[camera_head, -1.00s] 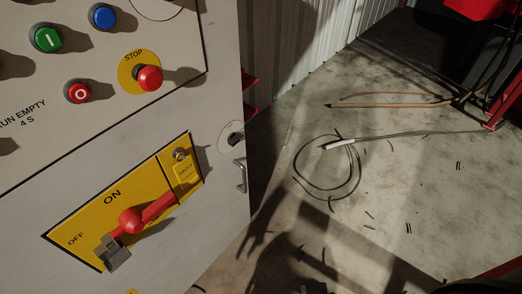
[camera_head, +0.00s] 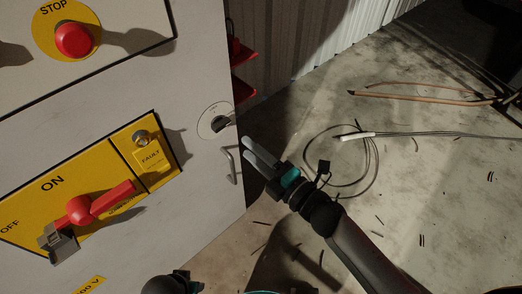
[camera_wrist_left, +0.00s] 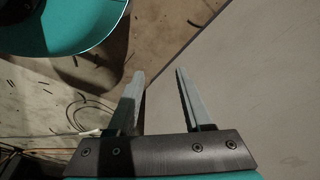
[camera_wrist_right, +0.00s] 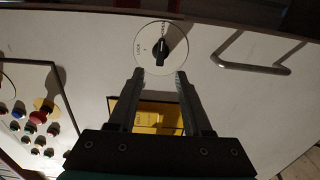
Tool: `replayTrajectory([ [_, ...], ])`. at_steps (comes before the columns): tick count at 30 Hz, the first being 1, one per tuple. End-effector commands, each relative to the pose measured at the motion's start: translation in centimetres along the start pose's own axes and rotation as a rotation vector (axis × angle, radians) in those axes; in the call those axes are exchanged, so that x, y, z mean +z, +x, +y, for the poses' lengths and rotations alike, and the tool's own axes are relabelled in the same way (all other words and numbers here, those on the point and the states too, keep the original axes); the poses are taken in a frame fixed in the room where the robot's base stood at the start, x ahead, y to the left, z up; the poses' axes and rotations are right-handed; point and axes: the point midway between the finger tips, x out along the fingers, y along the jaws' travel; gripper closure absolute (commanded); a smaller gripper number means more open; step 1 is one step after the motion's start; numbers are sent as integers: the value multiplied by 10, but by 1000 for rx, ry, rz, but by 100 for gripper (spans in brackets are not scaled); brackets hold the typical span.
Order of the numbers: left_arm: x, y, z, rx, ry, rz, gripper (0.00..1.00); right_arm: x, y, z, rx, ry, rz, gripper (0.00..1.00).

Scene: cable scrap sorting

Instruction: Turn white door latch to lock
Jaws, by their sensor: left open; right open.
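The white door latch (camera_head: 214,122) is a round white plate near the right edge of the grey cabinet door. In the right wrist view the white latch plate (camera_wrist_right: 147,65) carries a black knob (camera_wrist_right: 158,52) with small lettering around it. The knob's pale tip points to the upper right. My right gripper (camera_wrist_right: 159,74) is open and empty, with its fingertips just below the knob in that view. In the head view my right gripper (camera_head: 246,149) is to the lower right of the latch, by the door edge. My left gripper (camera_wrist_left: 160,73) is open and empty beside a plain grey panel.
A metal door handle (camera_head: 233,166) sits just below the latch, close to my right gripper. A red switch lever (camera_head: 100,203) sticks out from a yellow panel, with a red stop button (camera_head: 74,40) above. Cable (camera_head: 357,136) lies on the floor.

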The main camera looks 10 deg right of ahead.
Motion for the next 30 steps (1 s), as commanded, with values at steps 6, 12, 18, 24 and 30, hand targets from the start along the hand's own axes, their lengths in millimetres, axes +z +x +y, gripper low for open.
replayTrajectory([
  [6,-2,-2,0,0,-1,4,50,0,18,0,0,3,-2,50],
  [12,-6,-4,0,0,-1,9,50,1,39,-1,0,5,-3,50],
  [18,-11,-8,0,0,-2,21,50,1,59,-1,-1,5,-3,50],
  [24,-13,-10,0,0,-2,21,50,1,77,-1,-2,6,-3,50],
  [30,-19,-14,0,0,-2,36,50,1,90,-1,-2,6,-4,50],
])
